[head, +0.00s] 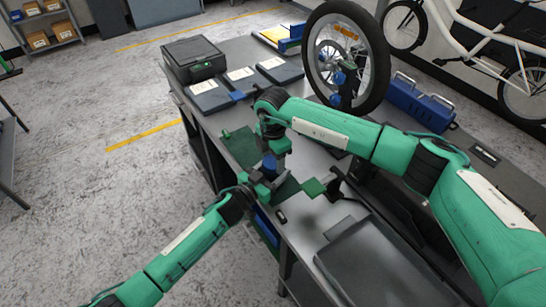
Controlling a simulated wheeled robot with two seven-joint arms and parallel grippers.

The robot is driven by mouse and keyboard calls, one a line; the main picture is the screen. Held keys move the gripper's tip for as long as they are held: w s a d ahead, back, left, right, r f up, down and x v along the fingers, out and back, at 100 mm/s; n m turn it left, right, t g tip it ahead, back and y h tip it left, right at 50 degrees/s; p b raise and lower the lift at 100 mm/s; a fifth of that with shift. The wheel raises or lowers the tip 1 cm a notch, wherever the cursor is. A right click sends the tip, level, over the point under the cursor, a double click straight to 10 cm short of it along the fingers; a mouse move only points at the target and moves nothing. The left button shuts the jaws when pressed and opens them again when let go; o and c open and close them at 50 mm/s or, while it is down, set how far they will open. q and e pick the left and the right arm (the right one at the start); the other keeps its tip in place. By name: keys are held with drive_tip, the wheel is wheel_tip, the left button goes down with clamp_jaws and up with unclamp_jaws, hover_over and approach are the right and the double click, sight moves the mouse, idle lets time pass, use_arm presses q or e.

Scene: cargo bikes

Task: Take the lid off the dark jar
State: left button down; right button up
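A small dark and blue thing (269,164), which may be the dark jar with its lid, shows between my two grippers over the near left part of the workbench (312,221). My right gripper (271,156) points down from above onto its top. My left gripper (263,184) reaches in from the lower left, close to its lower part. The fingers of both are small and partly hidden, so I cannot tell whether they are closed on it. Where the lid ends and the jar begins is not clear.
A grey tray (385,268) lies on the near bench. A green block (313,187) is right of my grippers. A black case (194,59), flat dark boxes (240,76), a wheel in a stand (376,65) and a blue toolbox (420,103) stand behind.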

drive_tip(key=shift+c, duration=0.7)
drive_tip(key=n, duration=0.6)
drive_tip(key=shift+n, duration=0.4)
drive_tip(key=n, duration=0.6)
drive_tip(key=shift+n, duration=0.3)
drive_tip(key=n, duration=0.6)
drive_tip(key=shift+r, duration=0.1)
drive_tip(key=n, duration=0.6)
drive_tip(key=shift+n, duration=0.3)
drive_tip(key=n, duration=1.2)
drive_tip(key=shift+n, duration=0.4)
drive_tip(key=n, duration=0.4)
drive_tip(key=shift+r, duration=0.2)
drive_tip(key=shift+r, duration=0.95)
